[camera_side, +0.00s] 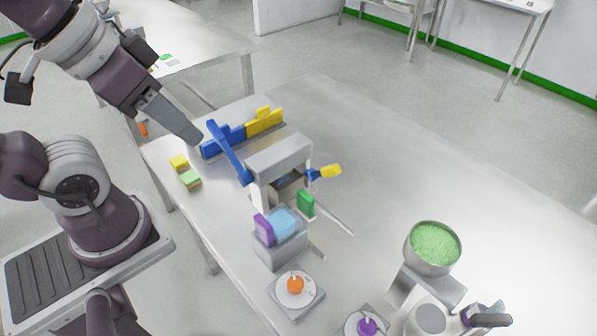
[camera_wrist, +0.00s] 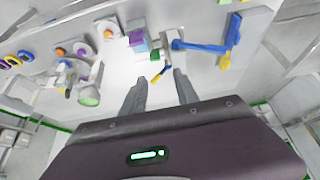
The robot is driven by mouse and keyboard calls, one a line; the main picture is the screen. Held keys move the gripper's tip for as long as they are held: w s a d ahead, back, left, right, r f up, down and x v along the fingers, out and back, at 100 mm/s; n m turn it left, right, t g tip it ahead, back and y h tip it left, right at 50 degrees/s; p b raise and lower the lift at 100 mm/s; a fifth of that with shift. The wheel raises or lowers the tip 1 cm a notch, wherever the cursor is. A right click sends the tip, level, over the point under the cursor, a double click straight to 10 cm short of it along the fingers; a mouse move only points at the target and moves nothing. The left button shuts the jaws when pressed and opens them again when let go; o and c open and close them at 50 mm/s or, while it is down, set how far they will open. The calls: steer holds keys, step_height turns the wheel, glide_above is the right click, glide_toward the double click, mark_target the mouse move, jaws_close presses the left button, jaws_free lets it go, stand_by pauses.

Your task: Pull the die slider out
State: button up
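The grey press block (camera_side: 280,155) stands on the steel table. A short blue stem with a yellow grip (camera_side: 329,171) sticks out of its right side; this looks like the die slider's handle. In the wrist view the yellow grip (camera_wrist: 155,78) shows just beyond the gap between my fingers. A blue lever (camera_side: 228,150) leans up from the block's left side. My gripper (camera_wrist: 158,82) is open and empty, its two fingers well apart. In the side view my gripper (camera_side: 192,136) hangs high, up and left of the press, clear of the handle.
The table right of the handle is mostly free.

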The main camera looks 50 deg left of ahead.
stand_by(0.3)
steer(key=shift+o, duration=1.6)
steer(key=w+f+g, duration=0.1)
steer(key=w, duration=0.6)
steer(key=shift+w+d+f+g, duration=0.35)
steer(key=shift+d+g, duration=0.05)
steer(key=shift+d, duration=0.05)
steer(key=g, duration=0.3)
glide_above(306, 195)
step_height(306, 195, down, 16)
steer(key=shift+g, duration=0.4)
step_height(306, 195, down, 11)
steer(key=shift+r, duration=0.2)
jaws_close()
